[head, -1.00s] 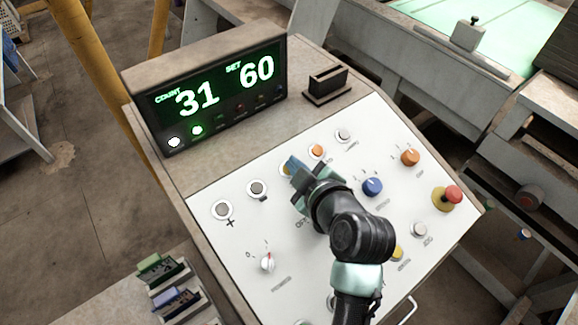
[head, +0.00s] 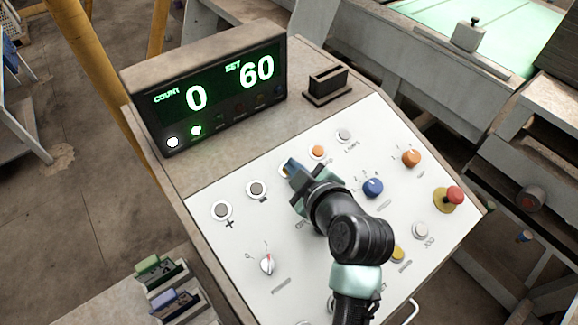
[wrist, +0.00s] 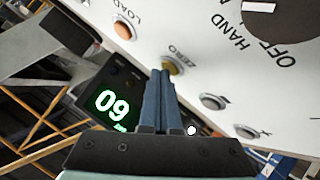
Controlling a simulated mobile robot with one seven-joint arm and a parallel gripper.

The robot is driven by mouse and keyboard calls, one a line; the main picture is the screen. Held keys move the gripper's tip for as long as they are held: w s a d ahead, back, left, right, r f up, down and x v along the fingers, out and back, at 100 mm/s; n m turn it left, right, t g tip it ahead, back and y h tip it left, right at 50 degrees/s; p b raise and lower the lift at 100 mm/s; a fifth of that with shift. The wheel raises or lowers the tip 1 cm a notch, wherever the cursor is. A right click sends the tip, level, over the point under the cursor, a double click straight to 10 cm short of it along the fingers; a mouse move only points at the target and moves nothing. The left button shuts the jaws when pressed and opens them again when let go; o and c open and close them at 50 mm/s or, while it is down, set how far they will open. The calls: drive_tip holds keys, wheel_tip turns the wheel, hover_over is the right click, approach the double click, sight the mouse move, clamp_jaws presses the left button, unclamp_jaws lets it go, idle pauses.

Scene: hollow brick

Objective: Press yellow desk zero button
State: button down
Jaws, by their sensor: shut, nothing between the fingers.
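The yellow zero button (wrist: 172,66) shows in the wrist view on the white panel, labelled ZERO. My gripper (wrist: 161,75) is shut and empty, its blue fingertips right at the button's lower edge. They look to be touching it or very close; I cannot tell which. In the head view my gripper (head: 292,170) reaches over the panel's upper middle and hides most of the button. The display (head: 215,95) reads COUNT 0 and SET 60, with one white and one green lamp lit.
The white sloped panel (head: 330,265) also bears grey plus and minus buttons (head: 221,210), an orange button (head: 318,151), a blue knob (head: 373,187), a red-and-yellow stop button (head: 453,195) and a white selector (head: 267,264). A card slot block (head: 327,84) stands above the panel.

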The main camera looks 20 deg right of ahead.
drive_tip(key=shift+s+d+r+p, duration=0.1)
drive_tip(key=shift+s+r+p, duration=0.1)
drive_tip(key=shift+r+p, duration=0.45)
drive_tip(key=shift+r, duration=0.15)
drive_tip(key=shift+s+d+r+p, duration=0.1)
drive_tip(key=shift+s+r+p, duration=0.1)
drive_tip(key=shift+r+p, duration=0.5)
drive_tip(key=shift+s+d+r+p, duration=0.1)
drive_tip(key=shift+s+r+p, duration=0.25)
drive_tip(key=shift+r, duration=0.5)
drive_tip(key=shift+s+d+r+p, duration=0.1)
drive_tip(key=shift+r+p, duration=0.55)
drive_tip(key=shift+r, duration=0.15)
